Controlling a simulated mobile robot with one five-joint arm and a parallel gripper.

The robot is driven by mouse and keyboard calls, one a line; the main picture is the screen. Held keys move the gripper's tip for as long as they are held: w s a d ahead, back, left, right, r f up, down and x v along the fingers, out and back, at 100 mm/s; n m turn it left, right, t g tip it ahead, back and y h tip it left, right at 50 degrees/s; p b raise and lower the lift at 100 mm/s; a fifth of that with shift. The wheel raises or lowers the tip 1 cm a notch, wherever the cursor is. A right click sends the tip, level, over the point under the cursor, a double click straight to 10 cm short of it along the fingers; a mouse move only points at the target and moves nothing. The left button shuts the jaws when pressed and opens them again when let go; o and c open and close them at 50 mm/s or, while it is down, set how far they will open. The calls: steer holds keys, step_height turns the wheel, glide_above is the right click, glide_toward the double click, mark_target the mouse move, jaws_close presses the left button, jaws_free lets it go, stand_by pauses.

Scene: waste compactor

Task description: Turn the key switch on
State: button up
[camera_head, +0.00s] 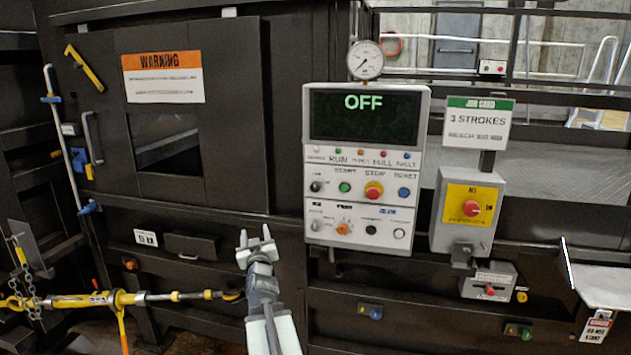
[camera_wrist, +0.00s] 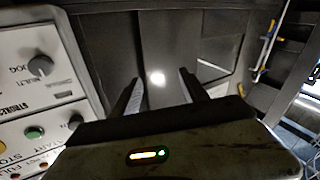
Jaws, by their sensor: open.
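The grey control panel (camera_head: 309,160) stands right of centre in the head view, and its screen (camera_head: 364,117) reads OFF. A small dark round switch (camera_head: 316,186), which looks like the key switch, sits at the left of the button row, beside the green button (camera_head: 344,187). Its label is too small to read. In the wrist view the dark switch (camera_wrist: 75,122) shows at lower left. My gripper (camera_head: 256,236) is open and empty, left of and below the panel. In the wrist view its fingers (camera_wrist: 160,84) face the dark machine wall, with the panel to their left.
A red stop button (camera_head: 373,191) and a blue button (camera_head: 404,192) share the row. Below are a grey knob (camera_head: 315,225) and an orange selector (camera_head: 343,228). A yellow-faced switch box (camera_head: 467,206) stands right. A yellow rod (camera_head: 120,298) is at lower left.

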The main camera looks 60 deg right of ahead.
mark_target(315, 189)
steer(key=s+d+r+m+g+h, duration=0.2)
steer(key=s+d+r+h, duration=0.25)
steer(key=s, duration=0.25)
steer(key=s+d+r+m+g+h, duration=0.3)
steer(key=s+d+r, duration=0.15)
steer(key=s, duration=0.35)
steer(key=p+x, duration=0.1)
steer(key=x, duration=0.1)
steer(key=p+x, duration=0.1)
steer(key=x, duration=0.2)
steer(key=p+x, duration=0.1)
steer(key=x, duration=0.1)
steer(key=shift+w+d+p, duration=0.35)
steer(key=shift+w+p, duration=0.05)
steer(key=shift+w+d, duration=0.1)
steer(key=shift+d, duration=0.25)
jaws_close()
